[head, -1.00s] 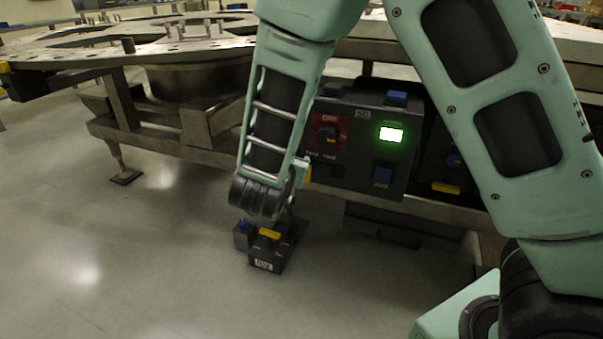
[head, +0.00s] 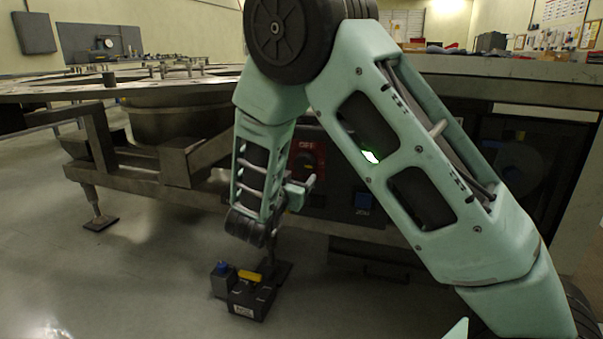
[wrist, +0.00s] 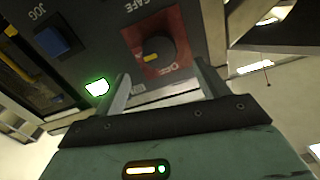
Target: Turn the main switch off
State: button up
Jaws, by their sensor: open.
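The main switch is a black rotary knob with a yellow mark on a red plate. It shows in the wrist view (wrist: 154,54), just beyond my fingers, and in the head view (head: 306,163) beside my arm. The yellow mark lies toward the left of the knob in the wrist view. My gripper (wrist: 164,82) is open and empty, with one finger on each side below the red plate. I cannot tell whether it touches the panel. In the head view my gripper (head: 304,184) is at the lower front of the plate, partly hidden by the wrist.
A blue JOG button (wrist: 56,40) and a green lit window (wrist: 97,87) are on the same panel. A small black box (head: 250,297) with blue and yellow parts appears to stand on the floor below my arm. A metal turret frame (head: 185,165) is to the left.

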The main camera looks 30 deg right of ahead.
aim_at(303, 165)
jog(key=b+x, duration=0.1)
jog(key=x, duration=0.6)
jog(key=shift+b, duration=0.35)
jog(key=c, duration=1)
